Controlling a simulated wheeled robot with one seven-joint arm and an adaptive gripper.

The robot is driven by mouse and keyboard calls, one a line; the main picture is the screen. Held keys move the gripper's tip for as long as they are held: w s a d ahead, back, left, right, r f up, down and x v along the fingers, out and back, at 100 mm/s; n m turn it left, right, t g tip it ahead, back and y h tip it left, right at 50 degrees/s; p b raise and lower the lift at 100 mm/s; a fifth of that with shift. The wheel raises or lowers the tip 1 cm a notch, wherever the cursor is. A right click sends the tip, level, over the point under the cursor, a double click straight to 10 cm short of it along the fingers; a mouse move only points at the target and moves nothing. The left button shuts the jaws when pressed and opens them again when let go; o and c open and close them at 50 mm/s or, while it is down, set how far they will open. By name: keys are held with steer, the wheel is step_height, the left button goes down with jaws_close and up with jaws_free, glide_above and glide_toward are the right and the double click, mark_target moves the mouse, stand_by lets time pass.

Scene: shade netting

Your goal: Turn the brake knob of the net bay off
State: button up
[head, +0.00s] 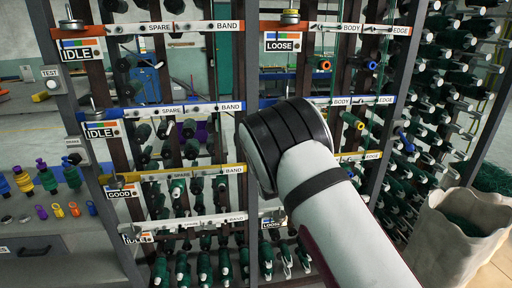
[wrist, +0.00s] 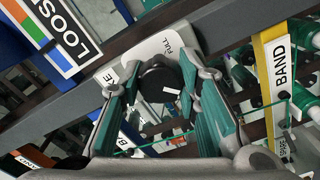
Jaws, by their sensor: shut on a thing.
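The brake knob (wrist: 156,78) is a round black knob with a white mark, on a pale plate (wrist: 150,48). The plate reads FULL at its upper right, and a letter E shows at its left; the rest of its lettering is hidden. My gripper (wrist: 152,84) has its teal-padded fingers on both sides of the knob and is shut on it. In the head view my white and black arm covers the gripper and the knob. The net bay's rack frame (head: 248,90) shows beside the arm.
A LOOSE sign (wrist: 62,38) is close at upper left of the wrist view; a yellow BAND strip (wrist: 272,80) is at right. Spool racks surround the arm. A pale sack (head: 455,240) stands at right, a grey cabinet (head: 35,240) at left.

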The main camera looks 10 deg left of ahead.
steer(key=o, duration=1.2)
steer(key=v, duration=1.2)
